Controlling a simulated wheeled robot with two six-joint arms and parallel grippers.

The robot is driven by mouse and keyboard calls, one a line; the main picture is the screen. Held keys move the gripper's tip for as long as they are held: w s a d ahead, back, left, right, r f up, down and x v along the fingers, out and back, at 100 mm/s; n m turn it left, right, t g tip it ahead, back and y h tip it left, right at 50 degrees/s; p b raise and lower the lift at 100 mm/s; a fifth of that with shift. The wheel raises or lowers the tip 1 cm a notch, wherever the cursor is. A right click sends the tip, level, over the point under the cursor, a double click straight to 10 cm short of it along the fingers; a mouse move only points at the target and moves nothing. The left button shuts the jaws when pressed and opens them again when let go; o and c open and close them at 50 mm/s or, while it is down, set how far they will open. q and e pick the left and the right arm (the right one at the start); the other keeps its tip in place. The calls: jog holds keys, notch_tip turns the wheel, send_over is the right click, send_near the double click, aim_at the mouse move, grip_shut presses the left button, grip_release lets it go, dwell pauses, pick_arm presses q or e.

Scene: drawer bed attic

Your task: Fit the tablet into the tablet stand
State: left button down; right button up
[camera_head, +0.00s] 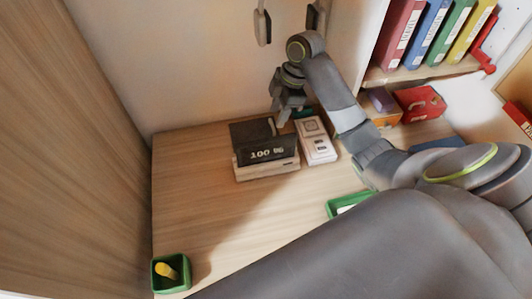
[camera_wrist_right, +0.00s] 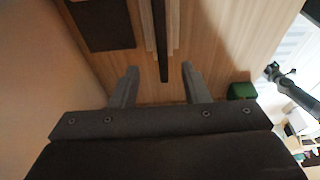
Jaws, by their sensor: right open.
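The tablet (camera_head: 267,154) is a dark slab with "100 %" on its face, standing upright and slightly tilted in the pale tablet stand (camera_head: 266,173). My right gripper (camera_head: 286,116) is open, pointing down just behind and above the tablet's right end. In the right wrist view the open fingers (camera_wrist_right: 157,88) are on either side of a thin dark upright edge (camera_wrist_right: 160,45), likely the tablet's; no contact shows. How deep the tablet sits is hidden. At the right of that view is a small dark arm, probably my left; its gripper (camera_wrist_right: 272,71) is too small to read.
A white box (camera_head: 317,140) stands right of the stand. A green tray (camera_head: 333,207) lies front right and a green cup (camera_head: 171,285) front left. Red and orange boxes (camera_head: 420,102) sit under the bookshelf (camera_head: 425,72).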

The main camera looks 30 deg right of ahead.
jog(key=b, duration=0.4)
send_near(265, 146)
jog(key=shift+w+f, duration=0.3)
jog(key=shift+f, duration=0.25)
jog(key=shift+w+f, duration=0.3)
jog(key=shift+f, duration=0.3)
jog(key=p+x, duration=0.1)
jog(key=x, duration=0.1)
jog(key=shift+f, duration=0.3)
jog(key=shift+w+a+f, duration=0.1)
jog(key=shift+a+f, duration=0.1)
jog(key=shift+f, duration=0.4)
jog(key=p+x, duration=0.1)
jog(key=x, duration=0.3)
jog(key=shift+s+f, duration=0.1)
jog(key=shift+s, duration=0.1)
jog(key=shift+a+f, duration=0.15)
jog(key=shift+f, duration=0.35)
pick_arm(q)
jog(key=f, duration=0.2)
jog(key=shift+w+d+f, duration=0.15)
jog(key=shift+w+f, duration=0.15)
jog(key=shift+w, duration=0.1)
pick_arm(e)
jog(key=shift+w, duration=0.1)
grip_shut()
